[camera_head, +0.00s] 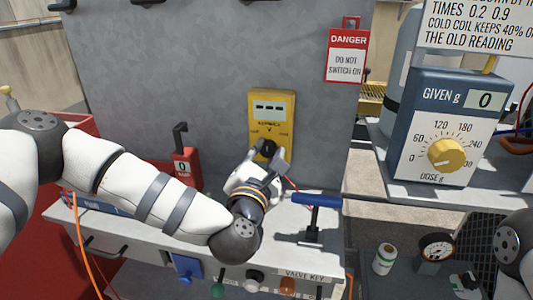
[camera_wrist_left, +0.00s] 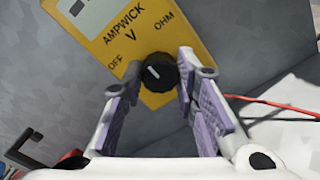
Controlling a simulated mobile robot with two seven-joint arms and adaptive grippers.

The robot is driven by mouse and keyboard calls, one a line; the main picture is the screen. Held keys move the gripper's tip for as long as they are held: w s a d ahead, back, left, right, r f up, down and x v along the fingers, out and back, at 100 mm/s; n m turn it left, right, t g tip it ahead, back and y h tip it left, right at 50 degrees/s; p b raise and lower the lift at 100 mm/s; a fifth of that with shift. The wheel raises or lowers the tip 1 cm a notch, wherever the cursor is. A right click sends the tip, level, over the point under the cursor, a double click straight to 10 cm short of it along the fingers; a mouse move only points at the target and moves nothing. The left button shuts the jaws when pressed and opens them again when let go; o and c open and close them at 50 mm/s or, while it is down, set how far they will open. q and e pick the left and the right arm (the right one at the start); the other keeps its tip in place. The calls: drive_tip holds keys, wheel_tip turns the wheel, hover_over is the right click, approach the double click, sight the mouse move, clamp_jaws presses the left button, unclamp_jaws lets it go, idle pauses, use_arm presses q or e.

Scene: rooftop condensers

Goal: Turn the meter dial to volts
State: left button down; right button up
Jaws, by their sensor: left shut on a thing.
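The yellow meter (camera_head: 271,110) stands upright against the grey panel in the head view. Its face also shows in the left wrist view (camera_wrist_left: 152,30), with OFF, V and OHM printed around a black dial (camera_wrist_left: 160,73). The white mark on the dial points up and left, roughly toward the V. My left gripper (camera_head: 264,160) is at the lower part of the meter, shut on the dial. In the left wrist view its fingertips (camera_wrist_left: 160,75) are on either side of the dial. My right gripper is out of view; only part of that arm shows at the lower right.
A blue-handled T-shaped valve key (camera_head: 316,201) stands just right of my left gripper. A red box (camera_head: 184,164) is left of the meter. A dosing unit with a yellow knob (camera_head: 446,154) is at the right. A red lead (camera_wrist_left: 275,106) runs rightward.

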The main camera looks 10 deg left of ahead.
use_arm(q)
drive_tip(key=c, duration=1.2)
unclamp_jaws()
drive_tip(key=shift+c, duration=0.2)
drive_tip(key=s, duration=1.2)
drive_tip(key=shift+f, duration=0.1)
